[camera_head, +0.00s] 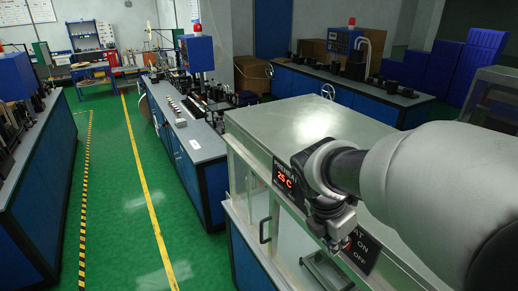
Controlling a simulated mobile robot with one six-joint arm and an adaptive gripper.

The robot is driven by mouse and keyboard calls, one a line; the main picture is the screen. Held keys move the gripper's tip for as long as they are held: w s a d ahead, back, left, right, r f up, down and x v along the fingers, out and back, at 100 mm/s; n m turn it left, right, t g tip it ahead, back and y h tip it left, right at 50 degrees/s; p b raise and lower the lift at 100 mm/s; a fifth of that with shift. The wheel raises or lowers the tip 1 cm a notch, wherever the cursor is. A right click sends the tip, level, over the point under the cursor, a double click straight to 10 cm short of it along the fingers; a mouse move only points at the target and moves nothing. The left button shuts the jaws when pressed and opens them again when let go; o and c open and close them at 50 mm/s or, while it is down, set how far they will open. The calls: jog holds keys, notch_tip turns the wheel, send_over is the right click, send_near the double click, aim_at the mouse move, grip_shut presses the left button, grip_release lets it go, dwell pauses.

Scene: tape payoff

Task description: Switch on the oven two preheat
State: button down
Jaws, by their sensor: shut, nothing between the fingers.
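A large pale metal oven cabinet (285,122) with clear front doors fills the lower right of the head view. Its black display (286,179) reads 25 C in red; the lettering above it is partly covered by my arm. Further right along the same front edge is a black switch panel (362,252) with white ON and OFF lettering and the letters AT. My gripper (334,244) is shut and empty in front of the oven's front edge, just left of this lettering. It hides part of the panel, and I cannot make out the switch or whether the gripper touches it.
A blue bench (205,150) with machinery stands behind and left of the oven. Another blue bench (350,92) runs along the back. The green floor aisle (125,215) on the left is clear.

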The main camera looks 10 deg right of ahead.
jog(key=shift+w+d+r+p, duration=0.15)
jog(key=shift+d+p, duration=0.2)
jog(key=shift+p, duration=0.05)
jog(key=shift+r, duration=0.1)
jog(key=shift+r+p, duration=0.75)
jog(key=shift+p, duration=0.15)
